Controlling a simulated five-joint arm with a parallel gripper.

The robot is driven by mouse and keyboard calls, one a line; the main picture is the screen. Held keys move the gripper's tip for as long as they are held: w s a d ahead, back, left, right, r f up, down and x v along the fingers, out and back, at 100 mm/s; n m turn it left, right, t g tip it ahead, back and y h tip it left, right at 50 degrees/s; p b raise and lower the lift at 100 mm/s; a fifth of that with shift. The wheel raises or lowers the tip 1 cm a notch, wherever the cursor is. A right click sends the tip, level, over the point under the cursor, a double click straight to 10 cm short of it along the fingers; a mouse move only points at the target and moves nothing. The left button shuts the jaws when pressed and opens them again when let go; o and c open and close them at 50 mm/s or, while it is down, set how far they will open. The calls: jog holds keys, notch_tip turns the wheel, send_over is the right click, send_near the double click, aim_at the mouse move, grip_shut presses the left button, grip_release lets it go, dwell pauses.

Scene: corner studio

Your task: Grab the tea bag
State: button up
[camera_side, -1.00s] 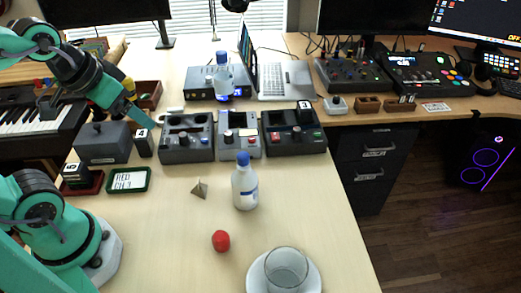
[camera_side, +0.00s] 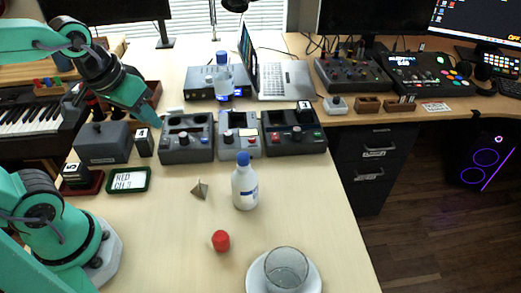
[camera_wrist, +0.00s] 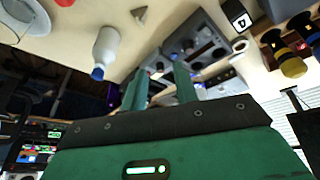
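The tea bag looks like a small grey-brown pyramid (camera_side: 200,190) standing on the light wooden table, left of a white bottle. It also shows small near the top of the wrist view (camera_wrist: 140,13). My gripper (camera_side: 154,118) is in the air at the left, above the row of grey devices, up and left of the tea bag in the side view. In the wrist view its two green fingers (camera_wrist: 160,86) stand apart with nothing between them. It is well away from the tea bag.
A white bottle with a blue cap (camera_side: 245,185) stands right of the tea bag. A red cap-like object (camera_side: 221,241) and a glass (camera_side: 286,268) on a saucer are nearer the front. Grey devices (camera_side: 187,150) line the back. Table around the tea bag is clear.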

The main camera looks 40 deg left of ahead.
aim_at(197, 187)
jog(key=w+d+f+n+g, duration=0.1)
jog(key=w+f+n, duration=0.1)
jog(key=f, duration=0.2)
jog(key=w+d+f+n+g, duration=0.1)
jog(key=d+f+n+g, duration=0.1)
jog(key=f, duration=0.2)
jog(key=w+d+f+n+g, duration=0.1)
jog(key=w+d+f+n, duration=0.1)
jog(key=f, duration=0.2)
jog(key=shift+w+d, duration=0.1)
jog(key=shift+w, duration=0.2)
jog(key=shift+f, duration=1.3)
jog(key=shift+s+f, duration=0.1)
jog(key=shift+f, duration=2.5)
grip_shut()
